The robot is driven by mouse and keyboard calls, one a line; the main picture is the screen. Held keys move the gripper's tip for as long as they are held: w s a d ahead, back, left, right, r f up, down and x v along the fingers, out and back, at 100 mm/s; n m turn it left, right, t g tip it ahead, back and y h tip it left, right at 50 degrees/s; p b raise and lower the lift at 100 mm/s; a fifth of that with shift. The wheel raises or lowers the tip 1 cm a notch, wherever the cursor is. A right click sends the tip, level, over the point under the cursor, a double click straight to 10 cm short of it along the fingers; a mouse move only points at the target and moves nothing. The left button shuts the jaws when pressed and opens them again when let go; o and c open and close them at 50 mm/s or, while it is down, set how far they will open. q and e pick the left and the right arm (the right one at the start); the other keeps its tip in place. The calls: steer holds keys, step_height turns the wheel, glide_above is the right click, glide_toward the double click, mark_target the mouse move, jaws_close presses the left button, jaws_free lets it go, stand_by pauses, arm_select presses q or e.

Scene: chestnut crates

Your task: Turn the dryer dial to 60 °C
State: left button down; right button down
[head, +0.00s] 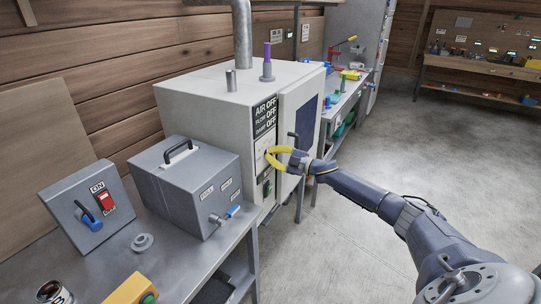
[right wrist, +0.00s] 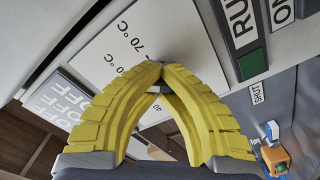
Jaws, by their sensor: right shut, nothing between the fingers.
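The dryer (head: 205,100) is a pale grey cabinet on the bench, with a black panel reading AIR OFF at the top. Its white dial plate (right wrist: 100,62) carries temperature marks; 70 °C reads clearly in the right wrist view. My right gripper (head: 268,157) has yellow fingers and is shut and empty. Its tips (right wrist: 160,68) meet in front of the dial plate, near the 70 °C mark. I cannot tell whether they touch it. The dial knob and the 60 °C mark are hidden or unclear behind the fingers. My left gripper is not in view.
The dryer door with its dark handle (head: 293,138) is right of the plate. A RUN label with a green button (right wrist: 252,64) is close by. A grey box (head: 185,185) with a blue-tipped lever and a switch box (head: 90,218) stand left. The floor at right is clear.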

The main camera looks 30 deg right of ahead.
steer(key=shift+d+m, duration=0.2)
steer(key=shift+m, duration=0.3)
steer(key=c, duration=2.1)
jaws_free()
steer(key=o, duration=0.6)
steer(key=shift+f, duration=0.1)
steer(key=shift+o, duration=0.3)
steer(key=o, duration=0.4)
steer(key=shift+s, duration=0.1)
steer(key=shift+o, duration=0.4)
steer(key=shift+a, duration=0.1)
steer(key=v, duration=1.2)
steer(key=shift+o, duration=0.2)
